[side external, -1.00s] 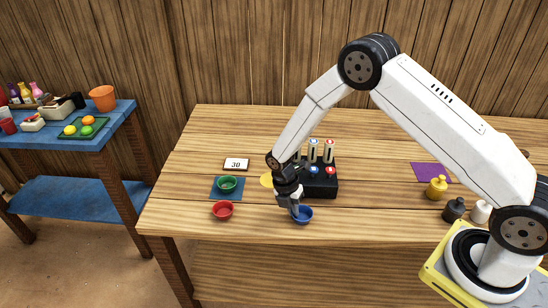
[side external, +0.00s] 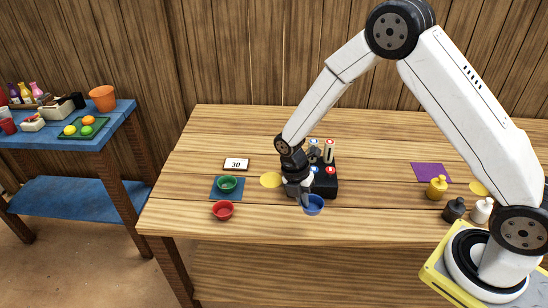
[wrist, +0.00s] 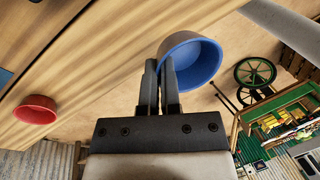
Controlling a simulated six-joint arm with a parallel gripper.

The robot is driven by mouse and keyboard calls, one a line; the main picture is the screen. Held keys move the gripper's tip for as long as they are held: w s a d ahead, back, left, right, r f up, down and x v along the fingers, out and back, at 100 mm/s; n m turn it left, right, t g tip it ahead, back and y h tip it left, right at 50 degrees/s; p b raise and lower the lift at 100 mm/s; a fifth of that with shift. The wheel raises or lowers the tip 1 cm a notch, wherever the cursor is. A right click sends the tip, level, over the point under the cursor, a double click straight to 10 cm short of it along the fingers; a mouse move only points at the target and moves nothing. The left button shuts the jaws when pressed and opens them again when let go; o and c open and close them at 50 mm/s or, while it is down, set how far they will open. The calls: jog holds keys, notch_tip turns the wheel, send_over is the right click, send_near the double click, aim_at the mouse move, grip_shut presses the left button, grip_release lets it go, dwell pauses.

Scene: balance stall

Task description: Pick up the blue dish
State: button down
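The blue dish (side external: 314,205) is held by its rim in my gripper (side external: 303,201), near the front edge of the table. In the wrist view the blue dish (wrist: 192,62) sits at the fingertips, with one finger inside its wall and one outside; the fingers (wrist: 158,72) are close together on the rim. The dish looks slightly tilted and appears lifted off the wood, though the height is hard to judge.
A red dish (side external: 223,210) stands to the left, and a green dish (side external: 228,184) sits on a blue mat (side external: 216,194). A black box with levers (side external: 326,185) is just behind my gripper. A card reading 30 (side external: 236,164) and yellow disc (side external: 271,180) are nearby. Weights (side external: 437,188) stand at right.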

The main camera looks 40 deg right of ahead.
jog(key=s+r, duration=0.6)
jog(key=s, duration=0.5)
jog(key=shift+d+r, duration=0.25)
jog(key=shift+d, duration=0.05)
dwell(0.3)
